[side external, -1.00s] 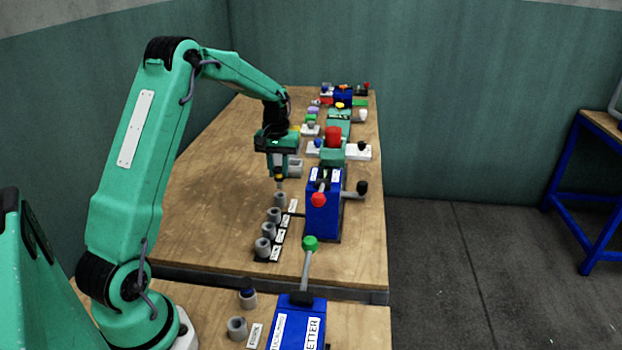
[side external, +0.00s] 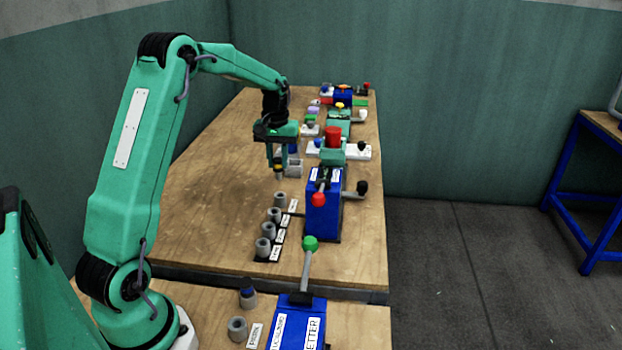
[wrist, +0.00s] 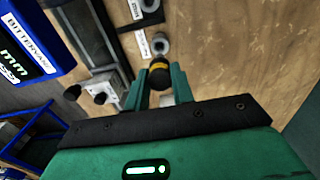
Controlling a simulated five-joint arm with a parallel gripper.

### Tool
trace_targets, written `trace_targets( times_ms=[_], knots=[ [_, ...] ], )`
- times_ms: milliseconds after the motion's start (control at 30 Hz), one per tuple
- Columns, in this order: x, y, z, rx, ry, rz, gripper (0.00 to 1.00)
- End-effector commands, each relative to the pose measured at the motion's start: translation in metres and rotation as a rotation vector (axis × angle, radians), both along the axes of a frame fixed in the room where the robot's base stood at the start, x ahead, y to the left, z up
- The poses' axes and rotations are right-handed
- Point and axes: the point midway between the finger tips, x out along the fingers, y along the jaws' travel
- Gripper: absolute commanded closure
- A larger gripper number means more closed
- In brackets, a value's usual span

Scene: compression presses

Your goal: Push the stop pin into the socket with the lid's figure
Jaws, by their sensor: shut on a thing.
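My gripper (side external: 278,172) is shut on the stop pin, which has a dark end and a yellow band; the pin (wrist: 160,74) shows between the fingers in the wrist view. It is held above the far end of a row of several grey round sockets (side external: 274,214), apart from them. The far socket (side external: 281,198) lies just below. The blue press (side external: 323,210) has white labels on top.
A second blue press with a green-knobbed lever (side external: 310,243) stands on the near table, with grey cups (side external: 237,328) beside it. More coloured devices (side external: 333,140) line the table's right side. The wooden table (side external: 210,200) left of the sockets is clear.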

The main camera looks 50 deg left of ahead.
Motion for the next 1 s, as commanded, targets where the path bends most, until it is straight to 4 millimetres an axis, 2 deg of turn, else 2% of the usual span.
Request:
trace_targets(
  times_ms=[267, 467, 667, 1000],
  knots=[
    [-0.003, -0.005, 0.002, 0.000, 0.000, 0.000, 1.00],
    [-0.015, -0.023, 0.008, 0.001, -0.002, -0.002, 1.00],
    [-0.039, -0.052, 0.016, 0.001, -0.002, -0.003, 1.00],
    [-0.094, -0.106, 0.021, 0.000, -0.001, -0.003, 1.00]
  ],
)
